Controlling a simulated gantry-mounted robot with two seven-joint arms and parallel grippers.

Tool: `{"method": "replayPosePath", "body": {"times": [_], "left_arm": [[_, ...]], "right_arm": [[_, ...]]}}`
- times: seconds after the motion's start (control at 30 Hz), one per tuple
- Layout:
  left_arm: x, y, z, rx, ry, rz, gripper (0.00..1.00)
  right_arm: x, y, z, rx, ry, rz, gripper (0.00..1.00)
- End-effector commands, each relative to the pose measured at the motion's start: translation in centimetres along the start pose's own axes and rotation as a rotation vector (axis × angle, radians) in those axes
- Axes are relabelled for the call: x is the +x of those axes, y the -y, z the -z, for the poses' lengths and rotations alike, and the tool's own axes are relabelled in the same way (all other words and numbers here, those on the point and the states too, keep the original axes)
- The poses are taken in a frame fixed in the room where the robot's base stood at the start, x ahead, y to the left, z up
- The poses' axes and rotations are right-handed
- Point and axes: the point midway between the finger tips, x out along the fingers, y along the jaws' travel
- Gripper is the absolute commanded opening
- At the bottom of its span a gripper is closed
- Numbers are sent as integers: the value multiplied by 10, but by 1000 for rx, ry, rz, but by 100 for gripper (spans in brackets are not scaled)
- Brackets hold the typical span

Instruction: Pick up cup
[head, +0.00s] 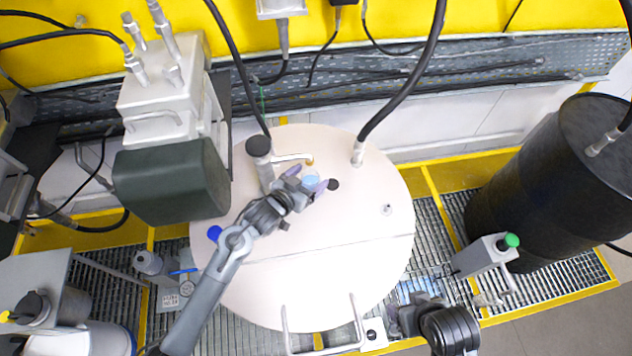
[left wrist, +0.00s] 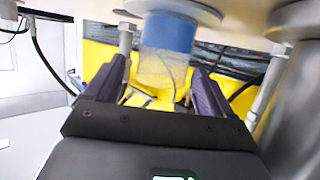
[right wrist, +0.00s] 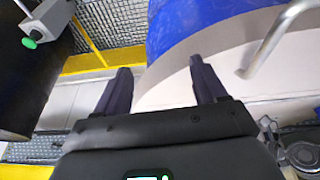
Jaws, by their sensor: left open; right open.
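The cup (left wrist: 165,55) is clear with a blue part, and in the left wrist view it sits between my left fingers with gaps on both sides. In the head view, the cup's blue top (head: 310,180) shows over the round pale drum lid (head: 350,225). My left gripper (head: 307,179) is open, with its fingertips on either side of the cup. The left fingers also show in the left wrist view (left wrist: 158,80). My right gripper (head: 397,318) is open and empty near the lid's lower right edge; it also shows in the right wrist view (right wrist: 160,68).
A grey post with a black cap (head: 259,146) stands on the lid just left of the cup. A hose fitting (head: 358,152) and metal handles (head: 355,320) rise from the lid. A grey-green motor box (head: 170,180) is at left, a black drum (head: 545,170) at right.

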Motion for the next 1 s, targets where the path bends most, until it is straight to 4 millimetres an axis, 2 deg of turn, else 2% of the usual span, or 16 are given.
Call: {"method": "replayPosePath", "body": {"times": [0.07, 0.33, 0.7, 0.77, 1.0], "left_arm": [[4, 1, -3, 0, -1, 3, 84], [4, 2, -2, -1, 0, 3, 84], [4, 2, -2, 0, -1, 3, 28], [4, 2, -2, 0, -1, 3, 22], [4, 2, -1, 0, -1, 3, 22]], "right_arm": [[7, 0, -2, 0, 0, 0, 71], [6, 0, -1, 0, -2, -1, 71], [6, -2, -2, -7, -1, -7, 71], [6, -2, -2, -9, 0, -8, 71], [6, -2, -2, -9, 0, -8, 71]]}}
